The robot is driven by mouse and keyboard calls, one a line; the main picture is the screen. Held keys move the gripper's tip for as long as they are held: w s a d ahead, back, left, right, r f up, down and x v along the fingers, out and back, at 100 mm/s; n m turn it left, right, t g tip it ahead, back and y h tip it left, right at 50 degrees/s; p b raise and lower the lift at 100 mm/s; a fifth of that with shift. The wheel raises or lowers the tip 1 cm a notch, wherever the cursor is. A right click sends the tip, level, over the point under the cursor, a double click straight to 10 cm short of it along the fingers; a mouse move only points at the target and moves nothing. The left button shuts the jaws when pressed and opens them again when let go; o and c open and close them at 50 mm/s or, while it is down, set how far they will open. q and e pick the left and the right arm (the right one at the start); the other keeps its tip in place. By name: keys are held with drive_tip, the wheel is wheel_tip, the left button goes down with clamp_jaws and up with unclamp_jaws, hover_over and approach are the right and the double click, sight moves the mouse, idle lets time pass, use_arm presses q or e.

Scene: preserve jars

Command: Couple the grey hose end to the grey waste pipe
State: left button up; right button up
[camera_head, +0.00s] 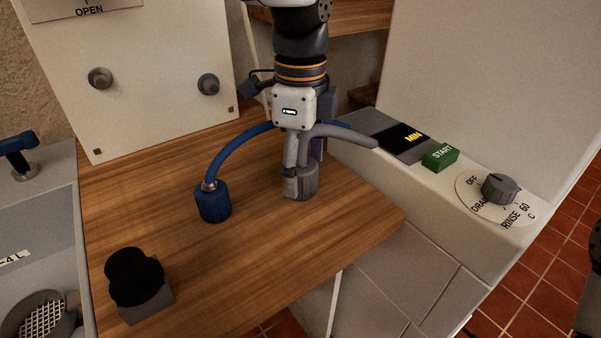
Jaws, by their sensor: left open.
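The grey hose (345,133) arches in from the right and bends down to its grey hose end (307,184), a ribbed collar at the middle of the wooden worktop. My left gripper (301,178) points down from above at this hose end. It is open, and its fingers are partly hidden against the grey hose, so contact cannot be told. A dark grey pipe stub (208,84), seemingly the waste pipe, sticks out of the upright white panel at upper left. A second, metallic grey stub (99,78) is left of it. My right gripper is not in view.
A blue hose end (213,203) stands on the worktop (245,265) left of the grey one. A black knob-like object on a grey block (145,303) is at front left. A white machine with a green START button (440,158) borders the worktop's right. The front middle is clear.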

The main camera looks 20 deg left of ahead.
use_arm(q)
drive_tip(key=shift+f, duration=0.95)
drive_tip(key=c, duration=1.3)
drive_tip(key=shift+o, duration=0.2)
